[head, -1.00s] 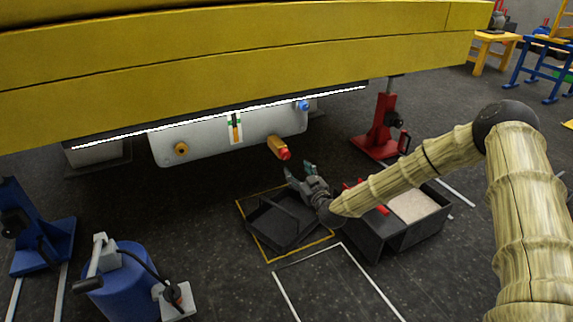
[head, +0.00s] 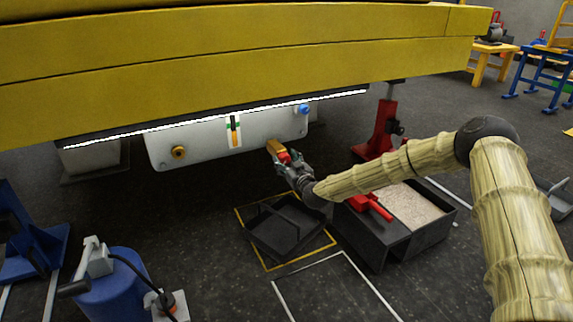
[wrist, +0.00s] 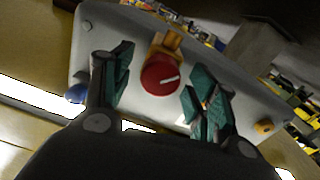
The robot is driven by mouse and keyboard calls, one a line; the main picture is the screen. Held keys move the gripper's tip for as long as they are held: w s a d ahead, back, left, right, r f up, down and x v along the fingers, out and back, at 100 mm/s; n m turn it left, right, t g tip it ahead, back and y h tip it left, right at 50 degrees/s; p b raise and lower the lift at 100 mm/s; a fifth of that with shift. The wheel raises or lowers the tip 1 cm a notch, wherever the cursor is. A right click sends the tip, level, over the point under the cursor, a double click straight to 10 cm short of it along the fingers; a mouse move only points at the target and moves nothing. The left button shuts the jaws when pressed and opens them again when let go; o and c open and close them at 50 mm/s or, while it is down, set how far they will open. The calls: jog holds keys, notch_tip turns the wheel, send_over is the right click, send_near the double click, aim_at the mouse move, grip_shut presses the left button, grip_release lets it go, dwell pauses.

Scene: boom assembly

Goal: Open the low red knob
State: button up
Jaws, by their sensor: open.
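The low red knob (wrist: 160,76) is a round red cap with a white line across its face, in the middle of the wrist view. It sits on the end of an orange-yellow fitting (head: 274,146) that sticks out from the lower edge of the pale grey tank (head: 205,146). In the head view the knob is mostly covered by my gripper (head: 282,160). My gripper is open, and its two green-padded fingers (wrist: 157,90) stand on either side of the knob in the wrist view. I cannot tell whether they touch it.
A blue knob (head: 302,109) and a yellow port (head: 179,152) are on the tank. The yellow boom (head: 200,75) hangs above. Below are a black tray (head: 285,229) and a dark bin (head: 385,239) of pale grains; a red stand (head: 383,135) is behind.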

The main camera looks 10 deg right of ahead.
jog(key=c, duration=1)
jog(key=shift+c, duration=0.2)
